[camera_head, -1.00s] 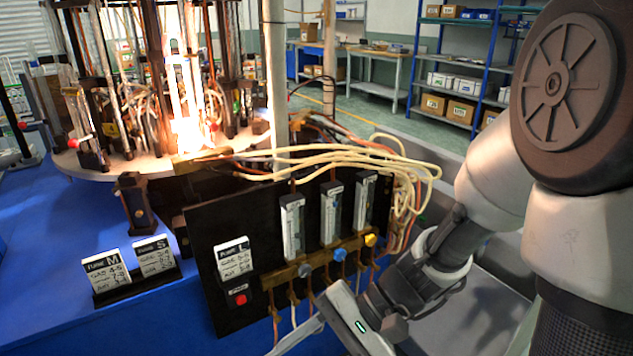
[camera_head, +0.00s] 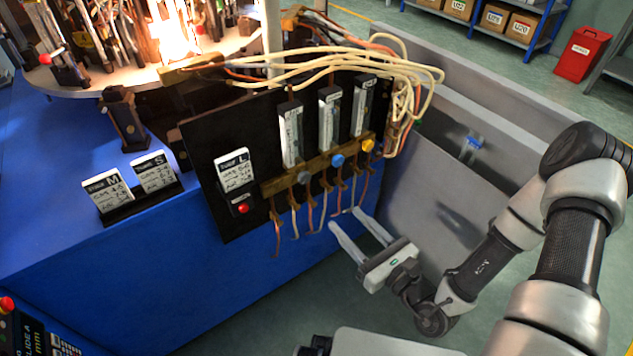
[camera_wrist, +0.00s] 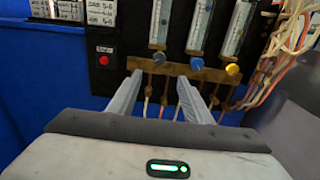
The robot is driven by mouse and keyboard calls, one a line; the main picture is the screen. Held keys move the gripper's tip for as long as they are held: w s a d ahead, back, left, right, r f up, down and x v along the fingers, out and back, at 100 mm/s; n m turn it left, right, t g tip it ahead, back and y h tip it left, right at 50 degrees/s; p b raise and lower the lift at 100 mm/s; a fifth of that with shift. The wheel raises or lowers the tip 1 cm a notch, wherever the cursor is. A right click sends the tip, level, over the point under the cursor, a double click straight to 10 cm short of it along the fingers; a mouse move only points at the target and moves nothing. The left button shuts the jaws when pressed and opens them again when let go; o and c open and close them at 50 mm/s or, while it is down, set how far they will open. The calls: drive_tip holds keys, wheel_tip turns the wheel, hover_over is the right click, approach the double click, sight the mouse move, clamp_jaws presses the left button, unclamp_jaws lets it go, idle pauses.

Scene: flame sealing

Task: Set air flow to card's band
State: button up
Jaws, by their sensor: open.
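A black panel (camera_head: 222,205) carries three upright flow tubes: left (camera_head: 290,135), middle (camera_head: 329,118) and right (camera_head: 362,103). Below them on a brass bar are a grey knob (camera_head: 304,177), a blue knob (camera_head: 337,160) and a yellow knob (camera_head: 368,145). A white card marked L (camera_head: 235,170) sits on the panel's left; its small figures are hard to read. My gripper (camera_head: 345,219) is open and empty, below the knobs and apart from them. In the wrist view, the grey knob (camera_wrist: 159,58) shows between and above my fingertips (camera_wrist: 159,82); the blue knob (camera_wrist: 197,63) is right.
A red button (camera_head: 243,208) is below the card. Cards M (camera_head: 108,190) and S (camera_head: 154,171) stand in a holder on the blue bench (camera_head: 60,235). Hoses (camera_head: 410,75) loop at the panel's right, and thin tubes (camera_head: 322,208) hang below the bar. Flames burn at the back left.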

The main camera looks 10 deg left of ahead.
sight(306, 178)
drive_tip(key=b+x, duration=0.2)
drive_tip(key=x, duration=1.3)
drive_tip(key=shift+w+a, duration=0.15)
drive_tip(key=shift+a, duration=0.25)
drive_tip(key=c, duration=1.1)
